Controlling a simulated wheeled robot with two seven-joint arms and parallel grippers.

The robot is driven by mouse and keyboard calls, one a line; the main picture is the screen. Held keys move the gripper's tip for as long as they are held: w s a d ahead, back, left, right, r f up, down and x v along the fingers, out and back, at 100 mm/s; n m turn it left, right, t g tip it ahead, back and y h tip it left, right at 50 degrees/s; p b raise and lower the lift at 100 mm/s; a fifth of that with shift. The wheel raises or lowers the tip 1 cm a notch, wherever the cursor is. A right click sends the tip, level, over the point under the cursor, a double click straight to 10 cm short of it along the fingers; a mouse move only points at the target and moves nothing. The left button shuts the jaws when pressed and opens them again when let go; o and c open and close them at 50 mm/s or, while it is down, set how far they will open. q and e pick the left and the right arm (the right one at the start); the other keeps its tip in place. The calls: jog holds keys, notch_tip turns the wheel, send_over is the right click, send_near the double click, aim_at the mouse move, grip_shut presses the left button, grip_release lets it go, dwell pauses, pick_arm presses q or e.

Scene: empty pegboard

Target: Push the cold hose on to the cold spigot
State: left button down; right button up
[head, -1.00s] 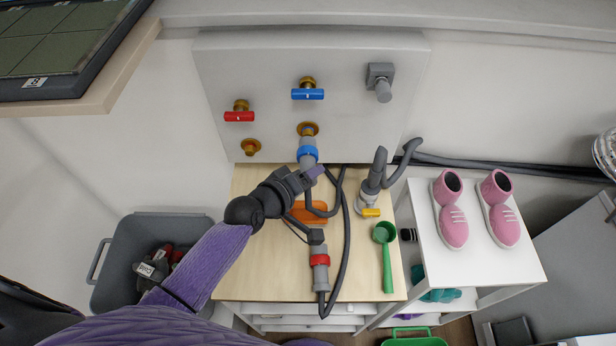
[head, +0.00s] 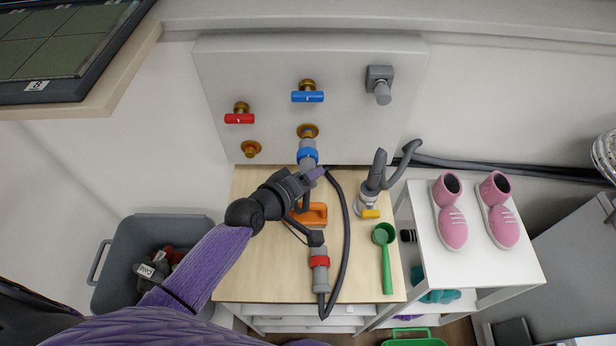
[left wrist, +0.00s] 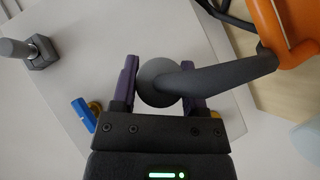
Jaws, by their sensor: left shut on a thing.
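My left gripper (head: 312,176) is shut on the cold hose, just behind its grey end fitting with the blue collar (head: 308,156). The fitting points up at the brass cold spigot (head: 308,131), below the blue valve handle (head: 308,97) on the white panel. Its tip is at or very near the spigot mouth, roughly in line; I cannot tell whether it is seated. In the left wrist view the round grey hose end (left wrist: 158,82) sits between the purple fingers (left wrist: 158,90), hiding the spigot. My right gripper is not in view.
A red-collared hose fitting (head: 319,262) lies on the wooden top (head: 255,270), with an orange tool (head: 311,215) and a green scoop (head: 386,258). A grey spray hose (head: 377,172) stands right. A red valve (head: 239,118) is left on the panel.

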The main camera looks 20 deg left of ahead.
aim_at(301, 170)
pick_arm(q)
jog(key=shift+w+a, duration=0.1)
jog(key=shift+w, duration=0.1)
dwell(0.5)
jog(key=shift+w, duration=0.3)
jog(key=shift+w+a+b, duration=0.25)
jog(key=shift+w+b, duration=0.3)
jog(key=shift+w, duration=0.1)
jog(key=shift+w, duration=0.1)
jog(key=shift+w+a, duration=0.15)
jog(key=shift+w, duration=0.15)
